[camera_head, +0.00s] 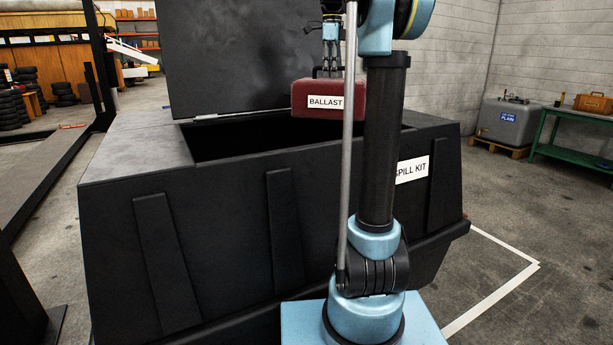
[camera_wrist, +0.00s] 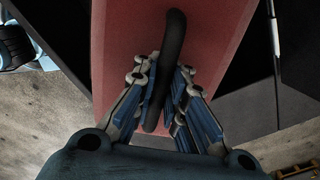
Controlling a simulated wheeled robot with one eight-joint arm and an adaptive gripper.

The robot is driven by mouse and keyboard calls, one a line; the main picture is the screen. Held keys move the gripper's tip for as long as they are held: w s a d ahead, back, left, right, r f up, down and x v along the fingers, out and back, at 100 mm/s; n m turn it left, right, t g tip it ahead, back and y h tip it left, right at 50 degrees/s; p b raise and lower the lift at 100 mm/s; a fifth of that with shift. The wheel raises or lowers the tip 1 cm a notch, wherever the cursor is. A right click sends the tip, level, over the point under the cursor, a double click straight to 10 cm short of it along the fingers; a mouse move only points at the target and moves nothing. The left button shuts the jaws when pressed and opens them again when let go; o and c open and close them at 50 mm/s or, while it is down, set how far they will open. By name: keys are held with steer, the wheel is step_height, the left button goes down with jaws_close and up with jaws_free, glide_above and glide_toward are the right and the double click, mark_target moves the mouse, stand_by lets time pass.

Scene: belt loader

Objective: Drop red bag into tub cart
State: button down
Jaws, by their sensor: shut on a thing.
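The red bag (camera_head: 312,88), labelled "BALLAST", hangs from my gripper (camera_head: 331,66) above the open top of a large black tub (camera_head: 225,215) labelled "SPILL KIT". In the wrist view my gripper (camera_wrist: 160,100) is shut on the black handle (camera_wrist: 172,50) of the red bag (camera_wrist: 125,50). The bag appears level and apart from the tub's rim in the head view. The tub's lid (camera_head: 230,55) stands up at the back. Part of the opening is hidden behind the bag and my arm.
A grey tank (camera_head: 505,125) on a pallet and a green table (camera_head: 575,150) with an orange case (camera_head: 593,102) stand at the right. Shelves and stacked tyres (camera_head: 62,93) are at the far left. White floor lines lie right of the tub.

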step_height(320, 180, down, 18)
stand_by(1.4)
steer(key=shift+f, duration=0.1)
steer(key=c, duration=1.6)
jaws_free()
steer(key=shift+o, duration=0.2)
step_height(320, 180, up, 12)
steer(key=shift+s, duration=0.1)
